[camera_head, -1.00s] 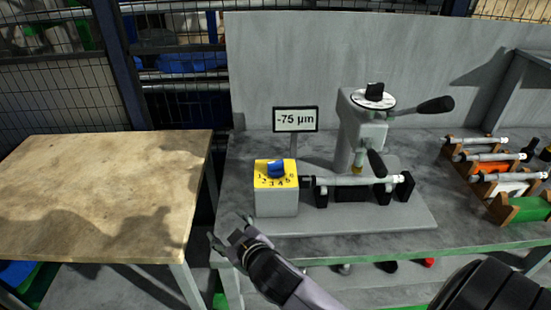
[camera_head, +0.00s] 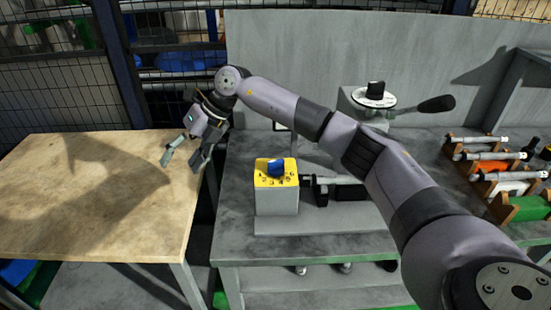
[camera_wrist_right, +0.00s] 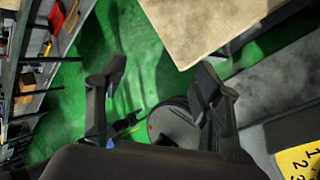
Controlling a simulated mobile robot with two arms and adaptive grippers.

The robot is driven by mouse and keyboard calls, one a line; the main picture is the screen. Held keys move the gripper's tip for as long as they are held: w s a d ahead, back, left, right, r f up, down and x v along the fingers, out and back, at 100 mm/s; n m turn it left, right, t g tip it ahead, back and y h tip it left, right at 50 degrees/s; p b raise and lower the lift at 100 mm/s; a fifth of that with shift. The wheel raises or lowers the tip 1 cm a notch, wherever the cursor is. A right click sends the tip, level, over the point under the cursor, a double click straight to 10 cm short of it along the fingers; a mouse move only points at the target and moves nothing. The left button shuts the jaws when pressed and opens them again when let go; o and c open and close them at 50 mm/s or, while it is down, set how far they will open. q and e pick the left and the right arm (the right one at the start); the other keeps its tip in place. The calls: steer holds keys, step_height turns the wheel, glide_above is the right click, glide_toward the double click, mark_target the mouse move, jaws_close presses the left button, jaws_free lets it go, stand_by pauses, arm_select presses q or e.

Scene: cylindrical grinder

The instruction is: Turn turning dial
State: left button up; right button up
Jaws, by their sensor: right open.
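The turning dial is a blue knob (camera_head: 276,167) on a yellow, numbered top of a grey box (camera_head: 277,200), standing on the grinder's base plate. My right gripper (camera_head: 182,160) is open and empty, up and to the left of the dial, over the gap near the right edge of the wooden table. In the right wrist view, the open fingers (camera_wrist_right: 155,90) have nothing between them, and a corner of the yellow numbered face (camera_wrist_right: 302,160) shows at the lower right. My right arm hides the display and part of the grinder. My left gripper is not in view.
A wooden table (camera_head: 80,215) stands at the left. The grinder's black-knobbed disc (camera_head: 374,96) and lever (camera_head: 436,104) are behind my right arm. Racks with shafts (camera_head: 490,156) stand at the right. The grey bench (camera_head: 236,225) is bare left of the dial box.

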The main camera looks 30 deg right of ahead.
steer(key=d+r+m+h, duration=0.1)
steer(key=d+r+h, duration=0.15)
steer(key=d, duration=0.55)
steer(key=d+r+m+h, duration=0.1)
steer(key=d+r+h, duration=0.15)
steer(key=d, duration=0.45)
step_height(320, 180, up, 4)
steer(key=m+g+h, duration=0.2)
steer(key=h, duration=0.1)
glide_above(276, 160)
step_height(276, 160, down, 17)
steer(key=p, duration=0.3)
steer(key=shift+a+f, duration=0.1)
steer(key=shift+f, duration=0.05)
steer(key=shift+c, duration=0.4)
steer(key=c, duration=1.1)
